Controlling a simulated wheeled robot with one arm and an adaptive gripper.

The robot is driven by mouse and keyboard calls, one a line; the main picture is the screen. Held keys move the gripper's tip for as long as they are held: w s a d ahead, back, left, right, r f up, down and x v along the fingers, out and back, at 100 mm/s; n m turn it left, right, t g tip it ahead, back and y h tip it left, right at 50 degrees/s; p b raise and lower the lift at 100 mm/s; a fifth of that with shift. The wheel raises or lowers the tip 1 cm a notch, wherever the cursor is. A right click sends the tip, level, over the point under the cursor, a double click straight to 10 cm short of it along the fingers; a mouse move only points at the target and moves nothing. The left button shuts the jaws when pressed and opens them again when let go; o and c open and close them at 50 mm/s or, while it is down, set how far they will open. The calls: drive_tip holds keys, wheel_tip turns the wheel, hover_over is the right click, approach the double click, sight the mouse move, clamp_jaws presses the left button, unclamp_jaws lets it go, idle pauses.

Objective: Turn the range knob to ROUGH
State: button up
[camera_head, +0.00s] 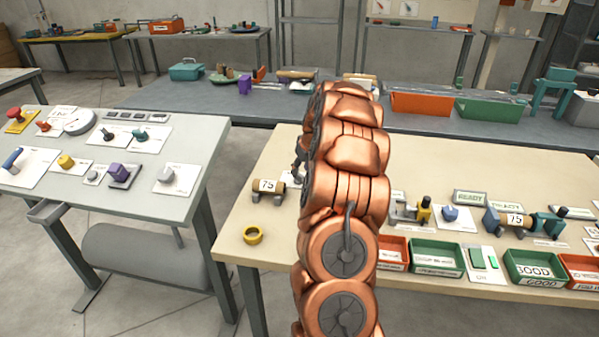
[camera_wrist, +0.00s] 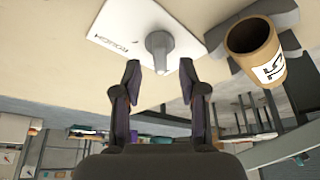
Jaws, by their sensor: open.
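The range knob (camera_wrist: 160,42) is grey and sits on a white plate (camera_wrist: 110,18) in the wrist view, which looks upside down. A word that reads as ROUGH is printed on the plate to the left of the knob. The knob's narrow part points down in the picture, towards my gripper, not at the word. My gripper (camera_wrist: 160,69) is open, one fingertip on each side of the knob's narrow end. I see no clear contact. In the head view my copper arm hides the knob and most of the gripper.
A cardboard roll (camera_wrist: 252,38) marked 75 lies in a dark holder close beside the plate; it also shows in the head view (camera_head: 268,186). A yellow ring (camera_head: 253,235) lies on the beige table (camera_head: 238,222). Green bins (camera_head: 437,257) stand right of my arm.

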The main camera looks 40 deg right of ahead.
sight(299, 174)
drive_tip(key=shift+x, duration=1.55)
drive_tip(key=shift+c, duration=0.3)
clamp_jaws()
